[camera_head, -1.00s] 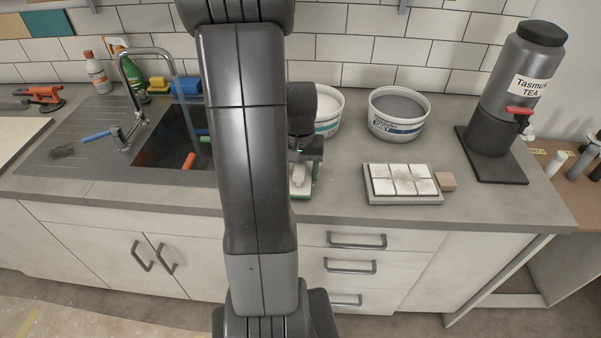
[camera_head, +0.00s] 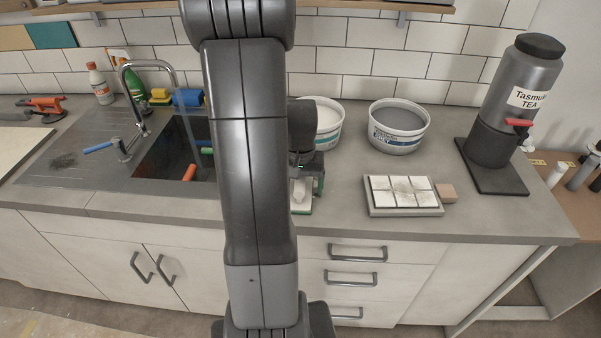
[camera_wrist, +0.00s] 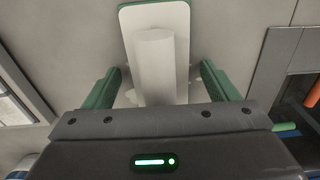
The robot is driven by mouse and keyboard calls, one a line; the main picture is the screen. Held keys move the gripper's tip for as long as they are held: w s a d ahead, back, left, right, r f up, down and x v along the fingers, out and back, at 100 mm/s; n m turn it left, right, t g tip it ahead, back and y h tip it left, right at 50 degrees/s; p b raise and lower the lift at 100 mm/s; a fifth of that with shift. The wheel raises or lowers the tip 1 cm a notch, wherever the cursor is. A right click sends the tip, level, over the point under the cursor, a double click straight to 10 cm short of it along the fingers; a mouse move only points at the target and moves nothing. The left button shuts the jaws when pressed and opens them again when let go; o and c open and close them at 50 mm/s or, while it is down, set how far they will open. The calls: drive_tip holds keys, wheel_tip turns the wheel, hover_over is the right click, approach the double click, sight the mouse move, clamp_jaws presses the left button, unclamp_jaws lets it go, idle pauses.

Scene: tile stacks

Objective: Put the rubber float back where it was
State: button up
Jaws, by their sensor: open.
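The rubber float lies on the counter, its white handle (camera_wrist: 155,65) facing up and a green-edged pale base (camera_wrist: 187,20) below, in the wrist view. In the head view the float (camera_head: 302,205) shows near the counter's front edge, partly hidden by my arm and gripper. My gripper (camera_wrist: 163,76) is open, with one green finger on each side of the handle and a visible gap on both sides. In the head view my gripper (camera_head: 310,185) is just behind and above the float, largely hidden by my arm.
Two tubs, one white (camera_head: 328,137) and one grey (camera_head: 398,143), stand behind.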

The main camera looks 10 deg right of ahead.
wheel_tip(320, 180, up, 12)
drive_tip(key=shift+r, duration=0.1)
idle(1.5)
